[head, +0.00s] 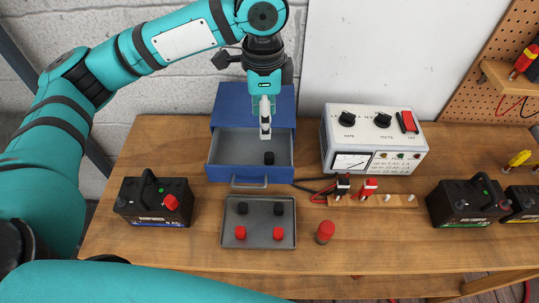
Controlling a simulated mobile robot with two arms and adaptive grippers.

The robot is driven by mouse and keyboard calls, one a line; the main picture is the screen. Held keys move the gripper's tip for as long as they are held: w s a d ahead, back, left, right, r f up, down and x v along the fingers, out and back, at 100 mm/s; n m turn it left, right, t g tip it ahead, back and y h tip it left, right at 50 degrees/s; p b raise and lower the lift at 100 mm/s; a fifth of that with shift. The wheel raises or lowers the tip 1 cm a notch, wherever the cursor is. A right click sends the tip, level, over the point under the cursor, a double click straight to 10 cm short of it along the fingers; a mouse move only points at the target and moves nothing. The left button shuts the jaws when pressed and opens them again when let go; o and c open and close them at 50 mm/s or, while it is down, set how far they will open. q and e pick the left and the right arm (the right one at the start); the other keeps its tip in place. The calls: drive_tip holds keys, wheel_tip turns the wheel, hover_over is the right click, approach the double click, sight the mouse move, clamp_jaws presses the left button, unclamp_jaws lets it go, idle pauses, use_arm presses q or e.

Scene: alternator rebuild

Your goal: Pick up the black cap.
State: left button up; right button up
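A small black cap (269,158) lies inside the open drawer (225,150) of the blue cabinet (230,103), near its front right. Two more black caps, one on the left (242,208) and one on the right (279,209), sit in the back row of the grey tray (260,222). My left gripper (265,134) points down over the drawer, a little behind the cap there and apart from it. Its fingers show edge-on, so their opening is unclear. My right gripper is out of view.
Two red caps (240,232) (278,233) sit in the tray's front row. A red-topped cylinder (325,232) stands right of the tray. A battery (153,201) stands left, a tester box (373,142) right, with a wooden clamp strip (345,201) before it. More batteries (466,202) stand far right.

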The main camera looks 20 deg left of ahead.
use_arm(q)
hover_over(268, 155)
drive_tip(key=f, duration=0.6)
drive_tip(key=shift+a+f+p, duration=0.3)
drive_tip(key=shift+d+f+p, duration=0.15)
drive_tip(key=shift+f+p, duration=0.2)
drive_tip(key=shift+f, duration=1)
drive_tip(key=shift+d+f+p, duration=0.1)
drive_tip(key=shift+f+p, duration=0.2)
drive_tip(key=shift+f, duration=1)
drive_tip(key=c, duration=0.8)
